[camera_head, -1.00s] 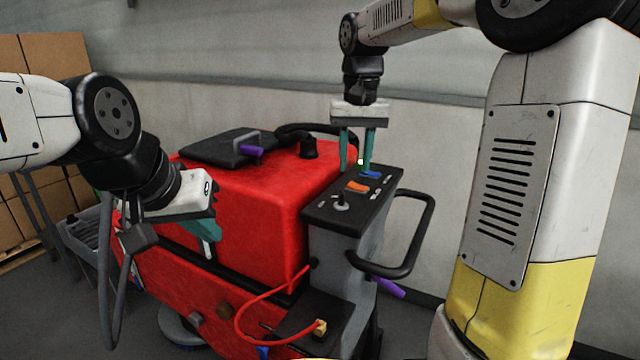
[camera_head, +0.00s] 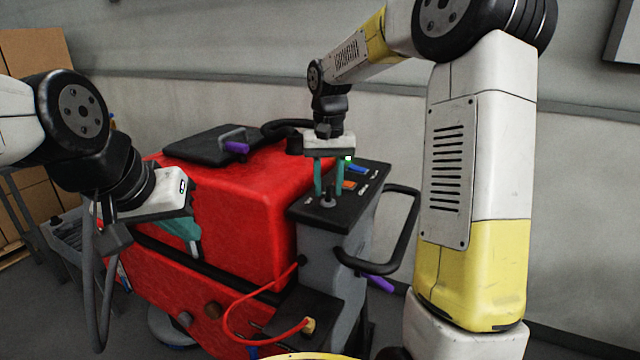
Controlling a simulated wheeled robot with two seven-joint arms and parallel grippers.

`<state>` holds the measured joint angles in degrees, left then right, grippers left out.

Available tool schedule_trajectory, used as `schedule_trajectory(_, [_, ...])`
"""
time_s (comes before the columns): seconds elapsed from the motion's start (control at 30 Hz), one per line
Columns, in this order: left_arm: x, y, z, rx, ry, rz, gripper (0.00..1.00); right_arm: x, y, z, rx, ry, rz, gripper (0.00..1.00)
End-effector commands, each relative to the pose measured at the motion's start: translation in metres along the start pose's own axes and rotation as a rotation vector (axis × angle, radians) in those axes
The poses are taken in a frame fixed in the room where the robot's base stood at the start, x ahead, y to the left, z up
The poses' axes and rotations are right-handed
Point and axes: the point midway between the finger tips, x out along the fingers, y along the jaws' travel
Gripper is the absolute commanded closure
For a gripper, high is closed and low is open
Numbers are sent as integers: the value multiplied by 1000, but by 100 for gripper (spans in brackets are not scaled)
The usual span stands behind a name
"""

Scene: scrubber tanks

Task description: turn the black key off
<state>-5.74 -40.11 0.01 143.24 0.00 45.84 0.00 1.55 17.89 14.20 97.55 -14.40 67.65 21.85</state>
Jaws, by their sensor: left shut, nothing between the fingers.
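The red scrubber (camera_head: 235,215) stands in the middle with a black control panel (camera_head: 310,214) on top at its right end. A small dark key on a round grey base (camera_head: 328,201) sits at the panel's near left part. My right gripper (camera_head: 329,195) points straight down over the panel, its two teal fingers apart. Its fingertips are close to the key, one on either side in the picture; I cannot tell whether they touch it. My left gripper (camera_head: 193,243) is shut and empty, in front of the scrubber's left side.
An orange switch (camera_head: 348,184) and a blue switch (camera_head: 358,168) lie behind the key on the panel. A black handle loop (camera_head: 411,225) juts out right. A red cable (camera_head: 228,312) runs to a yellow plug (camera_head: 309,325) below. Cardboard boxes (camera_head: 38,60) stand far left.

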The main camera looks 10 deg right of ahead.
Motion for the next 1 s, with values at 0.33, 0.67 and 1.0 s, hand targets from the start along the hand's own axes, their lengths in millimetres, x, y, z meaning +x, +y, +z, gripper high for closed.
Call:
schedule_trajectory(0.33, [0,0,0,0,0,0,100,0,0,0,0,0,0,98])
schedule_trajectory(0.67, [0,0,0,0,0,0,100,0,0,0,-9,0,0,100])
schedule_trajectory(1.0, [0,0,0,0,0,0,100,0,0,0,-154,0,0,100])
